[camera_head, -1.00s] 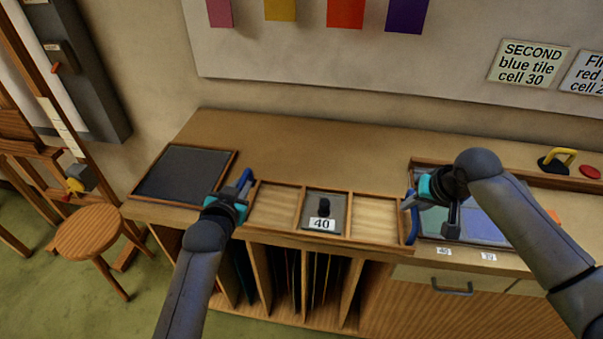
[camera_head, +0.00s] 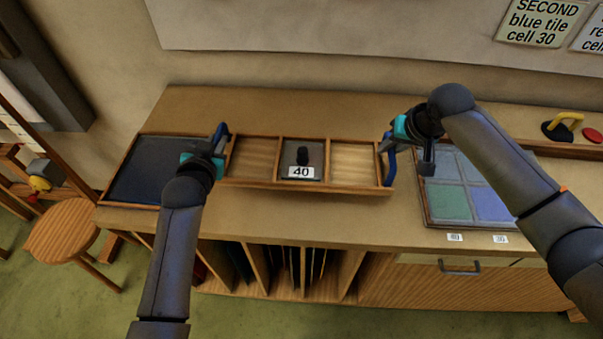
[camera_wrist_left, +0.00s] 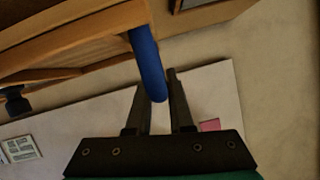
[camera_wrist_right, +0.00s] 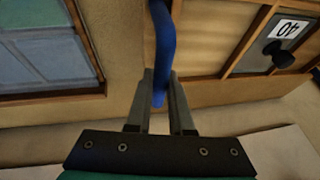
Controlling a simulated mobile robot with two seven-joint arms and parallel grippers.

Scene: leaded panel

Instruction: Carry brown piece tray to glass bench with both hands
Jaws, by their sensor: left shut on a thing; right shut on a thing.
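The brown piece tray (camera_head: 255,185) is a three-compartment wooden tray with a blue handle at each end. Its middle compartment holds a dark tile with a black knob and the label 40 (camera_head: 301,172); the outer two look empty. My left gripper (camera_head: 217,150) is shut on the left blue handle (camera_wrist_left: 148,62). My right gripper (camera_head: 391,150) is shut on the right blue handle (camera_wrist_right: 162,45). The tray looks level over the bench; I cannot tell if it touches. The glass bench (camera_head: 290,108) is the long wooden worktop, with a leaded panel (camera_head: 455,190) at right.
A dark framed board (camera_head: 140,170) lies on the bench left of the tray, partly behind my left gripper. A yellow-handled tool (camera_head: 560,125) and a red disc (camera_head: 592,135) sit at the right. A stool (camera_head: 62,232) stands at the left. The bench behind the tray is clear.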

